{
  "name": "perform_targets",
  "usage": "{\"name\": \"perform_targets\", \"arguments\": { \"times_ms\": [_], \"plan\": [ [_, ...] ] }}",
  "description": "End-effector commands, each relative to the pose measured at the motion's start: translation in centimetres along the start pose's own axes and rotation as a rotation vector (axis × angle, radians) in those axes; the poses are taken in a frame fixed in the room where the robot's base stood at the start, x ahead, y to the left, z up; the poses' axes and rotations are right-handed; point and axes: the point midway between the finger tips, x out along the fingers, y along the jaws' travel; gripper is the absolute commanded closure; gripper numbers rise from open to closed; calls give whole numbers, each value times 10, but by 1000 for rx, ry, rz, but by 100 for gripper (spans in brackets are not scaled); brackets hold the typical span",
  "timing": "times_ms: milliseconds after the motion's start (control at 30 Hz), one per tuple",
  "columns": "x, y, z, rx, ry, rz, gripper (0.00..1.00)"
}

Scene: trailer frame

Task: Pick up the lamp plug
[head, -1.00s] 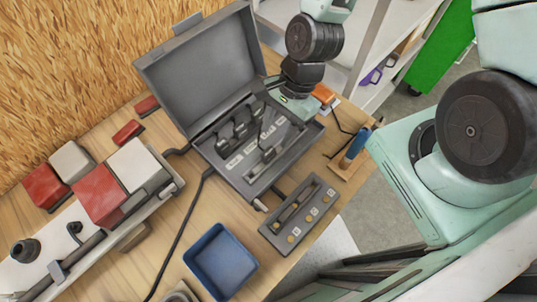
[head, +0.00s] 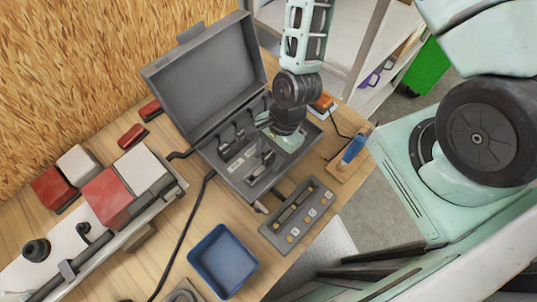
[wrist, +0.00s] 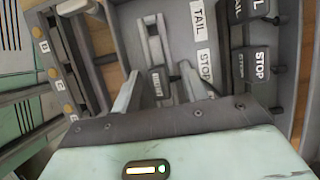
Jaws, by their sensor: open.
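Several dark plugs sit in the open grey case, two of them at its left (head: 240,131) (head: 225,148). Which one is the lamp plug I cannot tell for sure. My gripper (wrist: 163,72) is open over the case, pointing down. In the wrist view one small dark plug (wrist: 158,86) with a small light label lies between its fingers, apart from both as far as I can see. Another dark plug (wrist: 251,66), marked STOP, is to the right. In the head view my wrist partly hides the case's right half, and the fingertips are hard to make out.
The case (head: 205,75) has its lid raised at the back. A grey panel with knobs (head: 297,215) lies in front of it, and a blue tray (head: 223,262) stands front left. A black cable crosses the bench. A blue-handled tool (head: 353,150) stands at the right.

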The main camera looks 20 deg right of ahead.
Motion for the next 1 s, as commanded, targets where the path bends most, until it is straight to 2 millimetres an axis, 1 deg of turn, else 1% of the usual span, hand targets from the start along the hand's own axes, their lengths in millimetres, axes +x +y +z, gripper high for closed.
{"name": "perform_targets", "arguments": {
  "times_ms": [200,267,300,333,767,867,1000],
  "plan": [
    [1,0,0,0,0,0,56],
    [1,0,0,0,0,0,73],
    [1,0,0,0,0,0,84],
    [1,0,0,0,0,0,92],
    [-2,0,1,-1,-1,0,91],
    [-6,0,3,-1,-1,0,91],
    [-16,-1,7,-2,0,-3,91]
  ]
}}
